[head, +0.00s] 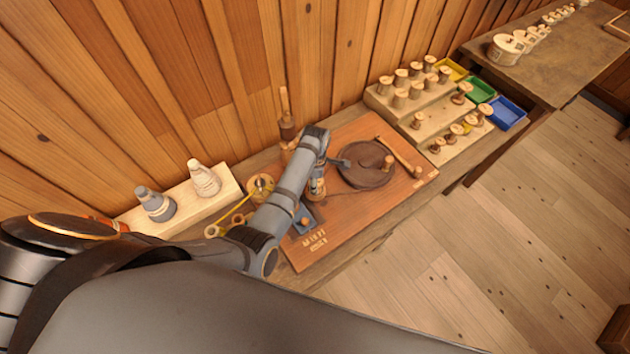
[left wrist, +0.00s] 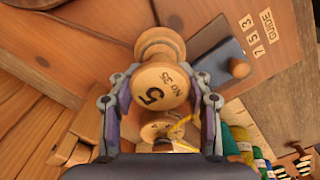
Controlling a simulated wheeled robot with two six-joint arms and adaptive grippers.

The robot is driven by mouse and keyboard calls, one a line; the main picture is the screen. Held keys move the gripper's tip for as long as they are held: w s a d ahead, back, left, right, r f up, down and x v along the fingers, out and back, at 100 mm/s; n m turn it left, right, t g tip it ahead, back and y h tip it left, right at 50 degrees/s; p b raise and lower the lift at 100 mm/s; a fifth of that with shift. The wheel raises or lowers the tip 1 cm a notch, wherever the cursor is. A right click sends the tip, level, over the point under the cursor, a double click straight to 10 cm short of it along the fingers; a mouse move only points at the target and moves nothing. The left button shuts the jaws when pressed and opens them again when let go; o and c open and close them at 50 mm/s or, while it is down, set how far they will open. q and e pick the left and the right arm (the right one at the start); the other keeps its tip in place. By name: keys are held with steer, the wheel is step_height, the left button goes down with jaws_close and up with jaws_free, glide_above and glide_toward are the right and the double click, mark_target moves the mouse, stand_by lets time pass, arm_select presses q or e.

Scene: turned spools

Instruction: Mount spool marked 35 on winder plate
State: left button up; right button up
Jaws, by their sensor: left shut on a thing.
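In the left wrist view my left gripper (left wrist: 160,105) is shut on a turned wooden spool (left wrist: 155,86). The end facing the camera reads "NO 35" with a large 5. In the head view the held spool (head: 317,188) shows small beneath my wrist, over the board, and the fingers are mostly hidden. A dark round plate (head: 362,176) with a small peg lies on the reddish wooden board (head: 345,228), to the right of the spool. I cannot tell whether the spool touches anything below. My right gripper is not in view.
A yellow-threaded wheel (head: 260,186) and a blue-grey plate with a knob (left wrist: 238,68) are close by. A stepped rack (head: 448,118) of spools and coloured bins (head: 507,112) stand at right. Two thread cones (head: 204,178) stand on a block at left.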

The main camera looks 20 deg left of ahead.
arm_select(q)
steer(key=shift+f, duration=0.2)
steer(key=o, duration=0.9)
steer(key=shift+o, duration=0.2)
step_height(320, 180, up, 3)
steer(key=p, duration=0.3)
steer(key=shift+r, duration=4.05)
